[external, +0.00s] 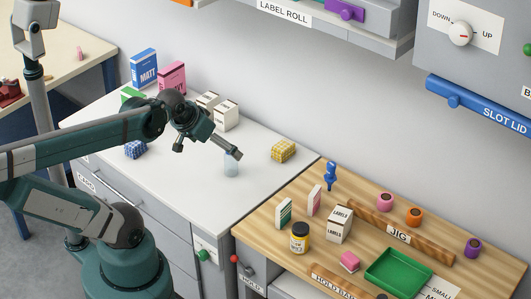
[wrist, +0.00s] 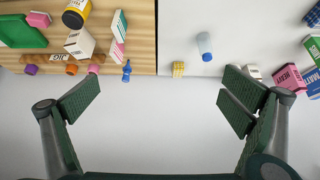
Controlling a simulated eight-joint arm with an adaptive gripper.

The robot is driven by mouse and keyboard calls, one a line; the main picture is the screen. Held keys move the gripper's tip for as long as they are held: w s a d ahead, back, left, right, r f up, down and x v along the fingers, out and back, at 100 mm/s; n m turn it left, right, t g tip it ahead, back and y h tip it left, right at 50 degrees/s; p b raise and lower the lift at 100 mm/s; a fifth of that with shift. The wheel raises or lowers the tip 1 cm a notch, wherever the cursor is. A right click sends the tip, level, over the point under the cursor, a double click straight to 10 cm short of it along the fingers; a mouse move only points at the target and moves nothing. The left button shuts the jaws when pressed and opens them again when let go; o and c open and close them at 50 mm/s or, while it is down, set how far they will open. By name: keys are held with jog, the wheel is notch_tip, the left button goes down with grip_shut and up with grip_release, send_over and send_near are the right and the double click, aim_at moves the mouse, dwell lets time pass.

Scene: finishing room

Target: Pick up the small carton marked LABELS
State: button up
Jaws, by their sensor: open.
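The small white carton marked LABELS (external: 339,226) stands upright on the wooden bench top, behind the pink block and in front of the JIG rail. It also shows in the wrist view (wrist: 79,43), at the upper left, beyond the left finger. My gripper (external: 208,151) is over the white counter, to the left of the carton and well apart from it. In the wrist view my gripper (wrist: 160,94) has its fingers spread wide with nothing between them.
Around the carton stand a yellow-labelled jar (external: 299,238), a pink carton (external: 314,201), a pink block (external: 349,262), a green tray (external: 385,280) and the JIG rail (external: 425,243).

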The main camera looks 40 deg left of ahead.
jog(key=c, duration=1)
jog(key=shift+w, duration=0.1)
